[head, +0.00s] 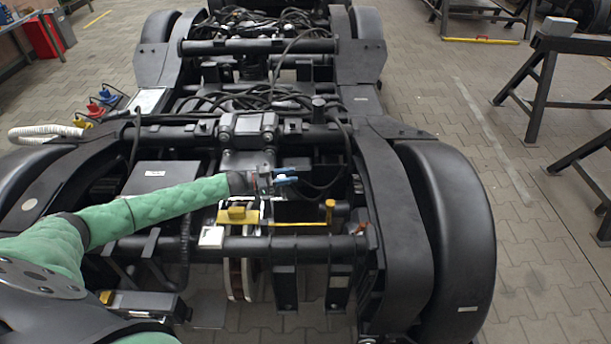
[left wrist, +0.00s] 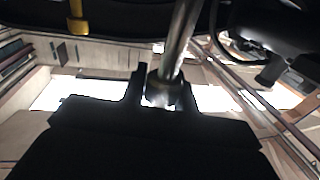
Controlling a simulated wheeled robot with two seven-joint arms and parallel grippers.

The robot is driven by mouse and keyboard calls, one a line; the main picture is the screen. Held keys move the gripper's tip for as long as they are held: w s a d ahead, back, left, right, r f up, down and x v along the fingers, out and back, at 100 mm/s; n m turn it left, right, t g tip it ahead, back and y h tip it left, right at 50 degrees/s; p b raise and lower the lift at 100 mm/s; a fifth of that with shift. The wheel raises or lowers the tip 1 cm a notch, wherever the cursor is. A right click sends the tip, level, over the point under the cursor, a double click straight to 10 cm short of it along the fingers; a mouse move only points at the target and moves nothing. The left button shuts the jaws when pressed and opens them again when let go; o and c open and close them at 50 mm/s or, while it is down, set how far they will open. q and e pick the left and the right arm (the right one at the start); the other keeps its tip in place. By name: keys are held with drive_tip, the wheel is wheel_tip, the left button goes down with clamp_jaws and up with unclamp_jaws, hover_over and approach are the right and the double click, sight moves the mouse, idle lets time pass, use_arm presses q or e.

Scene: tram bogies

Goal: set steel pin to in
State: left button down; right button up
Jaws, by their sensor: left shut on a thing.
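My left gripper (head: 268,181) reaches in from the left over the near end of the dark bogie (head: 400,205). In the left wrist view, the gripper (left wrist: 159,88) is shut on the steel pin (left wrist: 180,38), a shiny round bar that rises from between the fingers and leans to the right. A collar sits at its lower end, between the fingers. In the head view I cannot clearly make out the pin, and its seat cannot be told from these frames. My right gripper is not in view.
A blue part (head: 286,176) lies at my left fingertips. A yellow block (head: 238,213) and a yellow upright peg (head: 329,210) stand close by on the bogie. Dark hoses cross the frame behind. A dark trestle (head: 545,85) stands on the paved floor at right, with clear floor between.

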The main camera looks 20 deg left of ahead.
use_arm(q)
drive_tip(key=shift+s+a, duration=0.2)
drive_tip(key=shift+a, duration=0.35)
drive_tip(key=shift+s+a, duration=0.15)
drive_tip(key=shift+a, duration=0.35)
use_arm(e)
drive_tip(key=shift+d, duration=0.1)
use_arm(q)
drive_tip(key=c, duration=1.3)
unclamp_jaws()
drive_tip(key=shift+a, duration=0.1)
drive_tip(key=shift+c, duration=0.2)
drive_tip(key=shift+o, duration=1.2)
drive_tip(key=shift+s, duration=0.15)
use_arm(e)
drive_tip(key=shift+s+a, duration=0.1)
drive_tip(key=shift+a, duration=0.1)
